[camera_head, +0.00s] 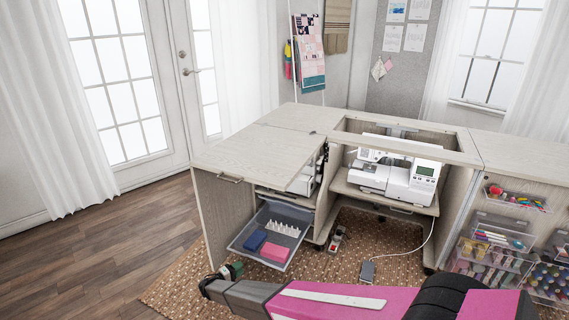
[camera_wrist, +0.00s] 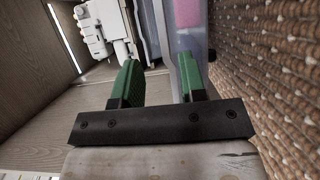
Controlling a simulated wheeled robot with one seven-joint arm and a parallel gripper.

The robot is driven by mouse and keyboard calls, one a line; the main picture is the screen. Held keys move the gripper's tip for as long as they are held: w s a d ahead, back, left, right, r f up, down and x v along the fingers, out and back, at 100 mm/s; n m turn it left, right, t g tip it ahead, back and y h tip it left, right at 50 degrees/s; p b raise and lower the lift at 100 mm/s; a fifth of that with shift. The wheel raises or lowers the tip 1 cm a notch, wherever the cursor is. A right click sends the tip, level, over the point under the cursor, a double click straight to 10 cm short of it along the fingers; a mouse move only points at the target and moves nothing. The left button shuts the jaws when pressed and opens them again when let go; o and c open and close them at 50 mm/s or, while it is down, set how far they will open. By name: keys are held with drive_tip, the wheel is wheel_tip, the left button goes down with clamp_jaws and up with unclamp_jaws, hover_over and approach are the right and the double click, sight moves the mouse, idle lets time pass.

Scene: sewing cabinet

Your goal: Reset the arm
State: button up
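My gripper (camera_head: 231,270) is low at the front left of the sewing cabinet, just below and in front of the pulled-out grey tray (camera_head: 243,242). My arm reaches to it from the lower right. In the wrist view, the two green fingers of my gripper (camera_wrist: 158,66) stand apart, and I see nothing held between them. The tray's translucent side (camera_wrist: 185,80) shows close behind the right finger. Whether they touch cannot be told.
The tray holds a blue block (camera_head: 254,240), a pink block (camera_head: 274,252) and several white spools (camera_head: 283,229). A white sewing machine (camera_head: 398,178) stands in the cabinet (camera_head: 223,215). Clear drawers (camera_head: 493,232) are at the right. Wood floor (camera_head: 110,255) at the left is clear.

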drive_tip(key=d+r+m+g+y, duration=0.15)
drive_tip(key=d+r+g, duration=0.35)
drive_tip(key=d, duration=0.5)
drive_tip(key=w+d+r+m+g, duration=0.1)
drive_tip(key=d+r+m+g, duration=0.1)
drive_tip(key=d+r, duration=0.65)
drive_tip(key=d+r+m+g+y, duration=0.15)
drive_tip(key=d+r+g, duration=0.25)
drive_tip(key=d, duration=0.7)
drive_tip(key=s+d+r+m+g+y, duration=0.1)
drive_tip(key=s+d+r+y, duration=0.3)
drive_tip(key=d+r, duration=0.6)
drive_tip(key=s+d+r+m+y, duration=0.3)
drive_tip(key=s+d+r+y, duration=0.2)
drive_tip(key=s+d+r, duration=0.4)
drive_tip(key=shift+s+d+r+g, duration=0.2)
drive_tip(key=shift+d+r+g, duration=0.2)
drive_tip(key=shift+d, duration=0.55)
